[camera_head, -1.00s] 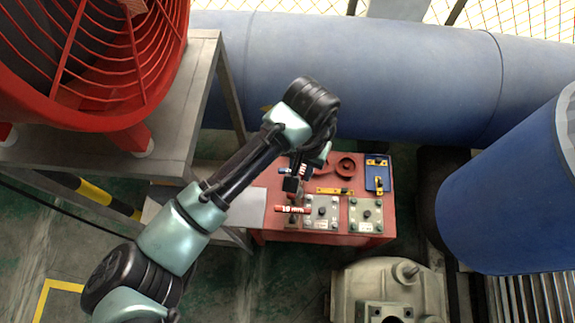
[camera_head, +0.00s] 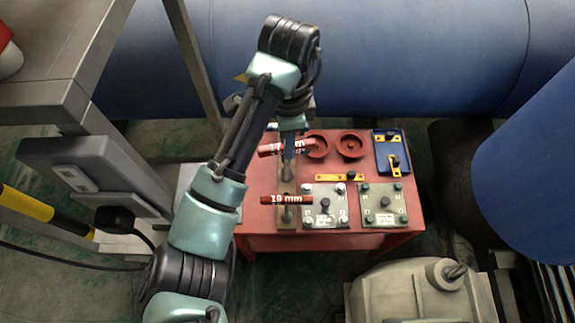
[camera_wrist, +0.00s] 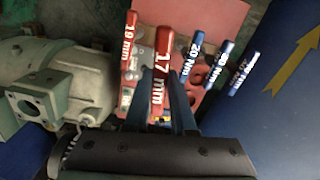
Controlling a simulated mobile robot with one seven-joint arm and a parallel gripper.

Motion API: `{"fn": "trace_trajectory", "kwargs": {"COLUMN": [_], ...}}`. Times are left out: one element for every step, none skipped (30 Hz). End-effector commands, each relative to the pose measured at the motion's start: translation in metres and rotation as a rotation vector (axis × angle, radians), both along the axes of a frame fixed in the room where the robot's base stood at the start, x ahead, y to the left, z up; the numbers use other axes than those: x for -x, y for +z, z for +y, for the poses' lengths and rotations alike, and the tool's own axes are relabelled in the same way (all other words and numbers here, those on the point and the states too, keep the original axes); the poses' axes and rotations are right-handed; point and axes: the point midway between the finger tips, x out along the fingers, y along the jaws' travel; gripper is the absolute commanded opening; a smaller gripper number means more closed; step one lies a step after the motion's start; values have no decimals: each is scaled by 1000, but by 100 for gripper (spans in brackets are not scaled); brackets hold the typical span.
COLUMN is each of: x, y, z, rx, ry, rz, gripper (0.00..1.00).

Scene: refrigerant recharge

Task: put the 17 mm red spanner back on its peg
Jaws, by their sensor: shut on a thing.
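The 17 mm red spanner (camera_wrist: 162,62) is in my gripper (camera_wrist: 163,112), its labelled red handle between the two dark fingers in the wrist view. In the head view its red handle (camera_head: 268,151) sticks out left of my gripper (camera_head: 289,150), over the back left of the red table. The 19 mm red spanner (camera_head: 287,199) lies apart, nearer the table's front; in the wrist view it is left of the held one (camera_wrist: 130,48). The peg for the 17 mm spanner cannot be made out. Whether the spanner touches anything below is hidden.
Several blue torque tools (camera_wrist: 194,56) stand right of the held spanner in the wrist view. The red table (camera_head: 268,226) carries two grey plates, a yellow bar (camera_head: 340,177), red round parts (camera_head: 350,144) and a blue board (camera_head: 382,162). A large blue pipe (camera_head: 420,70) runs behind.

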Motion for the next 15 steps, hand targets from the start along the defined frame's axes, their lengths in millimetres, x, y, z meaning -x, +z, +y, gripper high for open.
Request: {"fn": "trace_trajectory", "kwargs": {"x": [0, 0, 0, 0, 0, 0, 0, 0, 0, 0, 0, 0, 0, 0, 0], "y": [-19, -23, -28, -31, -33, -35, -36, -37, -38, -39, -40, -42, -44, -46, -50], "z": [0, 0, 0, 0, 0, 0, 0, 0, 0, 0, 0, 0, 0, 0, 0], "rx": [0, 0, 0, 1, 1, 1, 1, 1, 1, 1, 1, 1, 1, 1, 1], "ry": [-1, -3, -3, -4, -4, -5, -5, -5, -5, -5, -5, -5, -5, -5, -5], "rz": [-1, -1, -1, -2, -2, -2, -2, -2, -2, -2, -2, -2, -2, -2, -2], "gripper": [0, 0, 0, 0, 0, 0, 0, 0, 0, 0, 0, 0, 0, 0, 0]}}
